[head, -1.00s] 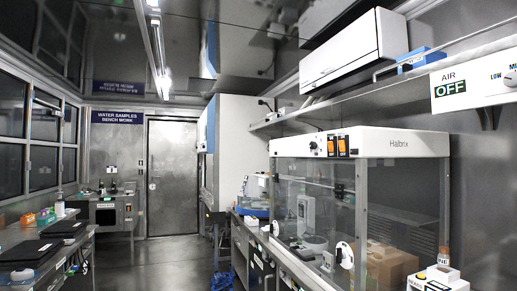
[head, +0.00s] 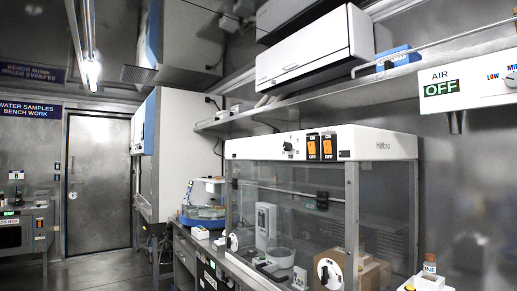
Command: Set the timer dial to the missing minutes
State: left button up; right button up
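No dial can be read for certain as the timer. A round white dial with a dark pointer (head: 329,273) shows low at the front of the glass-walled Halbrix cabinet (head: 369,146). A smaller round white dial (head: 233,242) shows at the cabinet's left side. A small dark knob (head: 288,145) sits on the cabinet's top panel, left of two orange ON/OFF switches (head: 320,146). Any minute marks are too small to read. Neither of my grippers is in view.
A bench with drawers (head: 186,258) runs along the right wall. An air panel (head: 467,86) reading OFF hangs at the upper right. A brown box (head: 372,275) and a small bottle (head: 430,264) stand low at the right. The floor toward the metal door (head: 98,185) is clear.

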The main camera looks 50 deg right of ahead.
aim_at(287, 146)
jog(key=z, duration=0.35)
jog(key=i, duration=0.75)
jog(key=z, duration=0.65)
